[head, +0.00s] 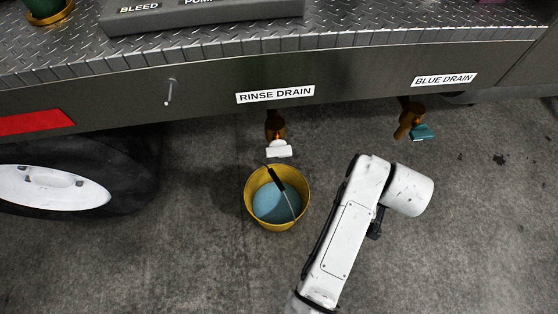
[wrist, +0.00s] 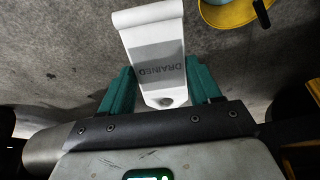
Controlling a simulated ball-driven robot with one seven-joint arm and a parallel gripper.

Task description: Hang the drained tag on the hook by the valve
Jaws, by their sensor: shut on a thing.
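A white tag (wrist: 158,50) reading DRAINED, upside down in the wrist view, sits between the teal fingers of my gripper (wrist: 160,80). The gripper is shut on its lower end, which has a small hole. A thin metal hook (head: 171,91) sticks out of the dark side panel, left of the RINSE DRAIN label (head: 275,95). The brass rinse drain valve (head: 275,126) with a white handle (head: 279,149) hangs under that label. In the head view my arm is at lower right, apart from hook and valve; the gripper and tag are hidden there.
A yellow bucket (head: 249,203) with bluish liquid stands under the rinse valve; its edge shows in the wrist view (wrist: 230,14). A second valve with a teal handle (head: 422,132) hangs under BLUE DRAIN. A wheel (head: 130,172) is at left. Concrete floor around the bucket is clear.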

